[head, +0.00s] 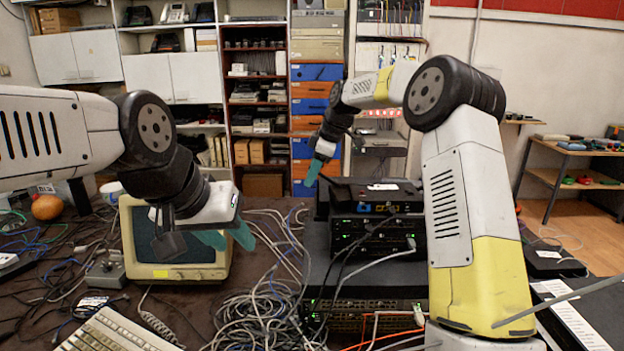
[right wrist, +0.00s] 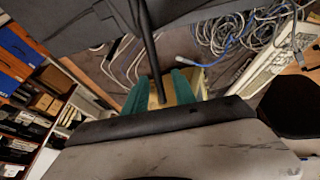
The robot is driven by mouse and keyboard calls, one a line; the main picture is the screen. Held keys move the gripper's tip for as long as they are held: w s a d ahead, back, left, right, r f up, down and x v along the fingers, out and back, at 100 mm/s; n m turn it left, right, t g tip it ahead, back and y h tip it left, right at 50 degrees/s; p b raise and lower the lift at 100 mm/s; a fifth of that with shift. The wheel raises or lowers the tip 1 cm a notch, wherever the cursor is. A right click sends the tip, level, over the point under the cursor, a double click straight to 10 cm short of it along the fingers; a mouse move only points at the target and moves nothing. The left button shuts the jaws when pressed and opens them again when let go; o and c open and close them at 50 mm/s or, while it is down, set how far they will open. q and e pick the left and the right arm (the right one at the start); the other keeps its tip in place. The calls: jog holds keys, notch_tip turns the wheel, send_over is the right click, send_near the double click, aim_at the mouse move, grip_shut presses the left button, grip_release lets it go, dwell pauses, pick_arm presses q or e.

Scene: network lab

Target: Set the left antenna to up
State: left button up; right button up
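The black router (head: 350,193) with a white label lies on top of the equipment stack. In the right wrist view a thin black antenna (right wrist: 149,45) runs down from the dark router body (right wrist: 85,18). My right gripper (head: 313,172) is by the router's left back edge. In the right wrist view its teal fingers (right wrist: 159,95) are open, one on each side of the antenna's free end, with gaps visible. My left gripper (head: 231,240) is open and empty in front of the beige monitor (head: 150,255).
More network devices (head: 375,237) with plugged cables stand under the router. A tangle of grey cables (head: 265,310) covers the table left of the stack. A keyboard (head: 115,332) lies at the front left. Shelves (head: 255,90) stand behind.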

jog(key=shift+x, duration=0.9)
grip_shut()
dwell(0.8)
